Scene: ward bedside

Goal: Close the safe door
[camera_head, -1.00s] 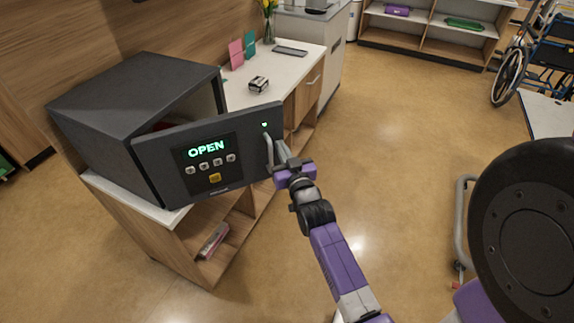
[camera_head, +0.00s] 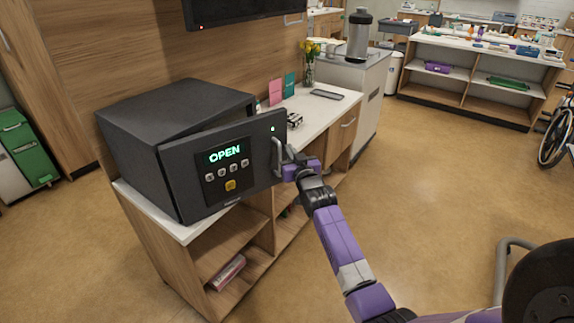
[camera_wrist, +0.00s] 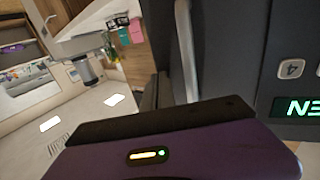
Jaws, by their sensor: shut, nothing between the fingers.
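The dark grey safe (camera_head: 150,150) stands on the white top of a wooden bedside cabinet. Its door (camera_head: 182,183) is partly open, with a dark gap along the top between door and body. The door's display reads OPEN in green, above several buttons. A grey bar handle (camera_head: 278,156) is on the door's right side; it also shows in the wrist view (camera_wrist: 186,50). My gripper (camera_head: 290,160) is at the handle's right side, fingers shut with nothing between them. I cannot tell whether it touches the handle. The safe's inside is hidden behind the door.
On the cabinet top (camera_head: 335,110) behind the door are a small dark object (camera_head: 294,120), pink and teal cards and a vase of flowers. A shelf unit (camera_head: 470,85) stands at the back right, a wheelchair (camera_head: 558,135) at the right edge. The floor right of the cabinet is clear.

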